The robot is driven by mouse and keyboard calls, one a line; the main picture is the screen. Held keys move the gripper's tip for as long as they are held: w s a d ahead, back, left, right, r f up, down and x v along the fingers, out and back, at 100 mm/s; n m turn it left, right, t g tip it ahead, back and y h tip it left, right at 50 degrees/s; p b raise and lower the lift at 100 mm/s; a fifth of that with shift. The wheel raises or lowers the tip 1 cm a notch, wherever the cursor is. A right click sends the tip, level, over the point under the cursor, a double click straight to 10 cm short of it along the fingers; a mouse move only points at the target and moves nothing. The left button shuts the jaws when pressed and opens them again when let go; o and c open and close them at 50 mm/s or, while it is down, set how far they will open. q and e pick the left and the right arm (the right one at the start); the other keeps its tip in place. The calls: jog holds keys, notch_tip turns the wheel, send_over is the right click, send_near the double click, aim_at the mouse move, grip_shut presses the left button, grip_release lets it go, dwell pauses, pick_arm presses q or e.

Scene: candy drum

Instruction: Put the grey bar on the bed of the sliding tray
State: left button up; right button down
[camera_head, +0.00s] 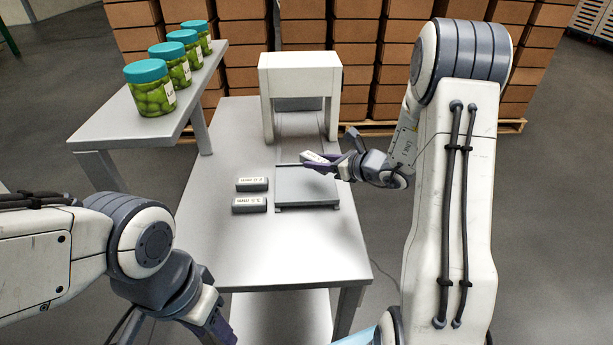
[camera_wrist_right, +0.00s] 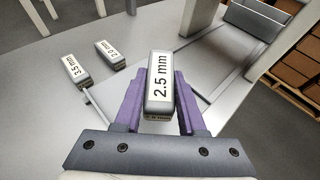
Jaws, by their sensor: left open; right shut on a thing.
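My right gripper (camera_head: 328,164) is shut on a grey bar (camera_head: 315,159) with a white label. In the right wrist view the bar (camera_wrist_right: 160,85) reads "2.5 mm" and sits between the purple fingers (camera_wrist_right: 158,103). The gripper holds it over the back part of the sliding tray (camera_head: 307,190), a flat grey plate in front of the white arch. The bar looks raised above the bed; the gap is hard to judge. The bare front of the bed shows in the head view. My left gripper (camera_head: 216,326) is open and empty by the table's front left corner.
Two other labelled grey bars, the far one (camera_head: 252,184) and the near one (camera_head: 249,205), lie on the table left of the tray. The white arch (camera_head: 300,75) stands behind. A side shelf (camera_head: 130,125) holds several green jars (camera_head: 152,90). The table front (camera_head: 280,250) is clear.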

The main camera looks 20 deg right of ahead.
aim_at(308, 184)
jog(key=shift+w+a+f, duration=0.3)
jog(key=shift+a+f, duration=0.15)
jog(key=shift+a, duration=0.2)
jog(key=shift+w+a+f, duration=0.3)
jog(key=shift+a+f, duration=0.15)
jog(key=shift+a, duration=0.15)
notch_tip(308, 184, down, 4)
jog(key=shift+r, duration=0.1)
jog(key=c, duration=0.5)
grip_release()
